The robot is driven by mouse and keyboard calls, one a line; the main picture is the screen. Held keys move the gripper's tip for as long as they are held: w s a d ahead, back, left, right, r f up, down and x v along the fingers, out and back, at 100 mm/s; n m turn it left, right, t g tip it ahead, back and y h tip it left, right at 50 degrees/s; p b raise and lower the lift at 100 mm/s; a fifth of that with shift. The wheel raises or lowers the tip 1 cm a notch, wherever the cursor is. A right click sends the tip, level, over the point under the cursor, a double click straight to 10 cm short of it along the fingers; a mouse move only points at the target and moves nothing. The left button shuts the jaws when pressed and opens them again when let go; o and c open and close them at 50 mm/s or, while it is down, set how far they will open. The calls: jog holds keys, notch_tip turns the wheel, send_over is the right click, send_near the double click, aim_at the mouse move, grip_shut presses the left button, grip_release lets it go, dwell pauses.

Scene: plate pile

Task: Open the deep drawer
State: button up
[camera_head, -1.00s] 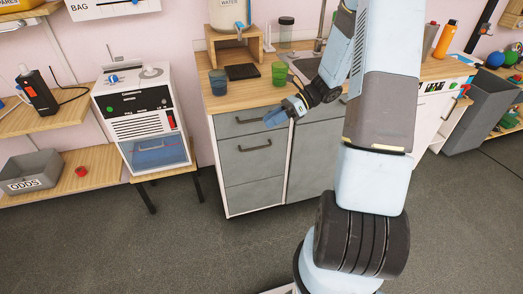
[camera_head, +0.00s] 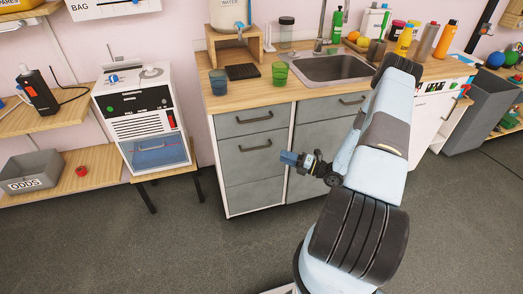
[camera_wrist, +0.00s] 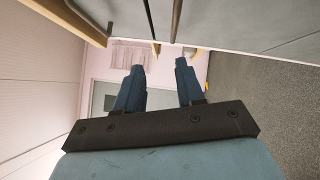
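The grey cabinet (camera_head: 254,195) under the worktop has a left column of drawer fronts. A shallow top front (camera_head: 232,127) has a dark bar handle (camera_head: 254,118). Below it, a taller front (camera_head: 252,165) also has a bar handle (camera_head: 255,146) near its upper edge. All fronts look flush and closed. My gripper (camera_head: 289,158) is in front of the cabinet, to the right of the lower handle, and does not appear to touch it. In the wrist view its two blue fingers (camera_wrist: 160,88) stand apart with nothing between them.
A right-hand cupboard front (camera_head: 318,140) with its own handle (camera_head: 353,99) is behind my arm. A small appliance (camera_head: 143,118) stands on a low table at the left. The worktop holds a sink (camera_head: 335,69) and two cups. The floor (camera_head: 190,245) before the drawers is clear.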

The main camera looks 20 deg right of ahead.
aim_at(260, 150)
jog(key=w+a, duration=0.3)
jog(key=w+a+m+t, duration=0.1)
jog(key=w+a, duration=0.2)
jog(key=w+a+f+m+h, duration=0.1)
jog(key=w+a, duration=0.2)
jog(key=shift+f+t, duration=0.1)
jog(key=shift+t, duration=0.2)
jog(key=shift+c, duration=0.3)
grip_shut()
jog(key=shift+m, duration=0.3)
